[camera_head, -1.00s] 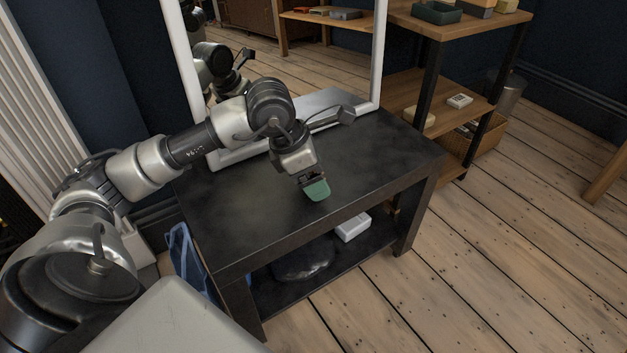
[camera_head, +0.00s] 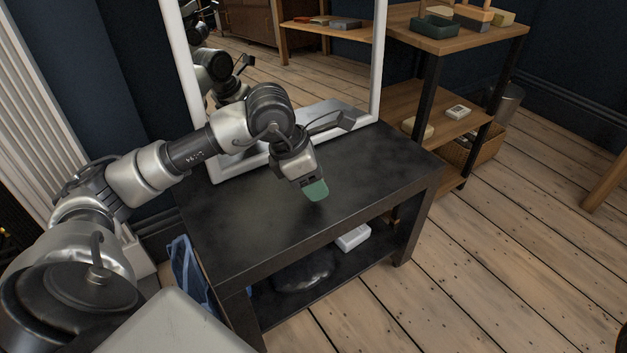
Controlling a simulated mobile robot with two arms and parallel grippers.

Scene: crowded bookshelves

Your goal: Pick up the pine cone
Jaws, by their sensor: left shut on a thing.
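My left gripper (camera_head: 315,190) points down over the front right part of the black table (camera_head: 235,215). A green piece shows at its tip; I cannot tell whether it is a finger pad or a held thing. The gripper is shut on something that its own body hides. I see no pine cone in the open; the gripper may hide it. I cannot tell whether the tip touches the table top. My right gripper is not in view.
A white-framed mirror (camera_head: 377,60) stands at the table's back. A white box (camera_head: 352,238) and a dark bag (camera_head: 303,270) lie on the lower shelf. A wooden shelf unit (camera_head: 470,45) with boxes stands at the back right.

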